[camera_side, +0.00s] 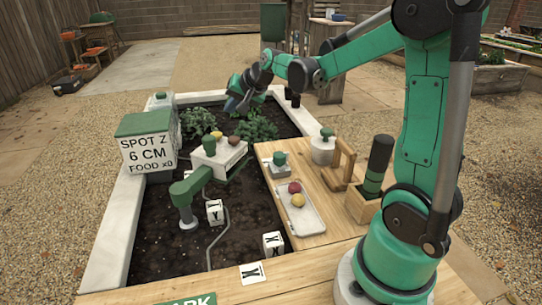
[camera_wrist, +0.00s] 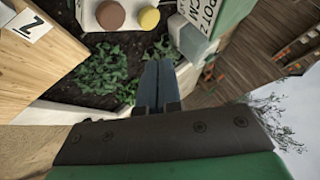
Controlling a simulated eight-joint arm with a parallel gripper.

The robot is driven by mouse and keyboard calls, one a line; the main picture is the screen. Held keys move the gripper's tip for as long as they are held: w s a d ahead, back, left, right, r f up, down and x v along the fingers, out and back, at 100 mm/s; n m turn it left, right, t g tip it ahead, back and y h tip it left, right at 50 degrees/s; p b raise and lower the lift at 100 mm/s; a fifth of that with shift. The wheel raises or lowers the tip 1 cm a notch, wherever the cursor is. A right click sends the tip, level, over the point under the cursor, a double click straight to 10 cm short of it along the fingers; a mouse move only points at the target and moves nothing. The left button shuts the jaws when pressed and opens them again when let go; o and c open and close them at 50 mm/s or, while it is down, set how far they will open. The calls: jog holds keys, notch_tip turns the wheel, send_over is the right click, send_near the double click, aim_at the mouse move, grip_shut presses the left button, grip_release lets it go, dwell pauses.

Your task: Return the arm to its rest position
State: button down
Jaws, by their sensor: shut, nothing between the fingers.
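My green arm stands at the right in the side view and reaches left over the far part of the raised bed (camera_side: 107,232). My gripper (camera_side: 232,105) hangs in the air above the leafy plants (camera_side: 255,126) near the bed's back end. In the wrist view, my gripper's two dark fingers (camera_wrist: 158,70) lie together, shut, with nothing visible between them. They are above dark soil and green leaves (camera_wrist: 100,72).
A white box with a green lid (camera_side: 146,143) stands on the bed's left wall. A white block (camera_side: 217,158) carries round pieces. A green tap (camera_side: 188,195) rises from the soil. The wooden board (camera_side: 325,225) holds a tray (camera_side: 300,215), a white jar (camera_side: 322,150) and a wooden holder (camera_side: 366,205).

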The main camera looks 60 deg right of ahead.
jog(key=s+a+f+n+g+y, duration=0.1)
jog(key=s+a+n+g, duration=0.1)
jog(key=s+a+n, duration=0.8)
jog(key=s+a, duration=0.4)
jog(key=a, duration=0.2)
jog(key=shift+a+f+n, duration=0.35)
jog(key=shift+f+n, duration=0.05)
